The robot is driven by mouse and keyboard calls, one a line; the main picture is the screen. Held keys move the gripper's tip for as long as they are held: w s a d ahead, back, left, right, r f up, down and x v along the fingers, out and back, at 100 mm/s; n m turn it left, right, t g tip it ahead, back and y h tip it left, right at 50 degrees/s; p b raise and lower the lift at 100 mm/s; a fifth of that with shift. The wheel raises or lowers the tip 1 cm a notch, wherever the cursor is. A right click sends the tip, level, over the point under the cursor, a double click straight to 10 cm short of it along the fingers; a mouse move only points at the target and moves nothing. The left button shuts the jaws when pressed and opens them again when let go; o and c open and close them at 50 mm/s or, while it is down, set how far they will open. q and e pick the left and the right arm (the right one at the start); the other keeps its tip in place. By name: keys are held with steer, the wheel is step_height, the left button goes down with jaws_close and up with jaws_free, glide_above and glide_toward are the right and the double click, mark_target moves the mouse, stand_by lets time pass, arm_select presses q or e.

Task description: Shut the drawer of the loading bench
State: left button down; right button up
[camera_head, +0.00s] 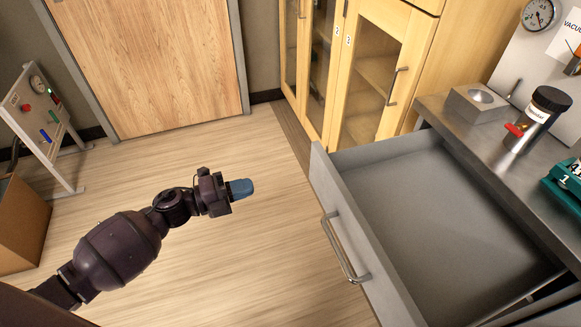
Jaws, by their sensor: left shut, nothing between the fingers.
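The drawer (352,232) of the loading bench (432,108) stands pulled out at the lower right. Its grey inside is bare where I see it. A metal bar handle (343,250) is on its front panel, which faces left. My left gripper (243,188), with blue fingertips, is shut and empty. It appears over the floor to the left of the drawer front, apart from the handle. My right gripper is not in view.
On the bench top are a grey block (477,104), a dark-capped jar (538,120) with a red part, and a teal item (566,184). A wooden cabinet (365,75) stands behind the drawer. A panel stand (42,125) and cardboard box (20,225) are left. Floor between is clear.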

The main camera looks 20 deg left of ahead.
arm_select(q)
glide_toward(313, 172)
steer(key=x, duration=0.6)
steer(key=shift+w+d+b, duration=0.2)
steer(key=shift+d+b, duration=0.05)
steer(key=shift+b, duration=0.15)
steer(key=shift+w+d, duration=0.3)
steer(key=shift+d, duration=0.1)
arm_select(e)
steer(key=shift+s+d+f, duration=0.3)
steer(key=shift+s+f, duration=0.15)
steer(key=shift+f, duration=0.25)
